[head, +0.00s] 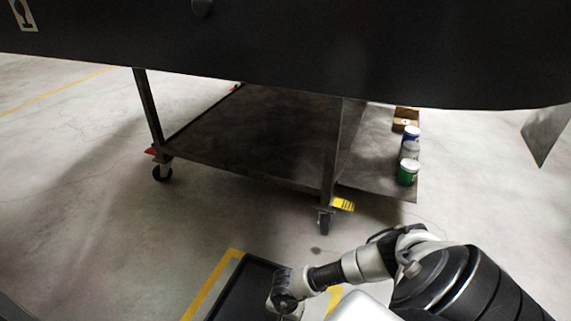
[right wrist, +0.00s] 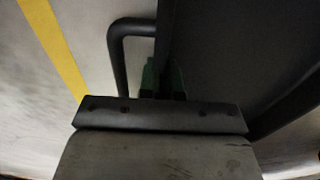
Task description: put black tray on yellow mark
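The black tray (head: 241,286) lies low in the head view, cut off by the bottom edge. The yellow mark (head: 211,284) shows on the floor along the tray's left side and past its far corner. A yellow stripe runs at the left there. My left gripper is not in view.
A dark wheeled cart (head: 250,130) stands ahead, with a caster (head: 324,222) beyond the tray. Its lower shelf bears several cans, including a green one (head: 408,172), and a small box (head: 405,118). A large dark panel (head: 300,50) crosses the top.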

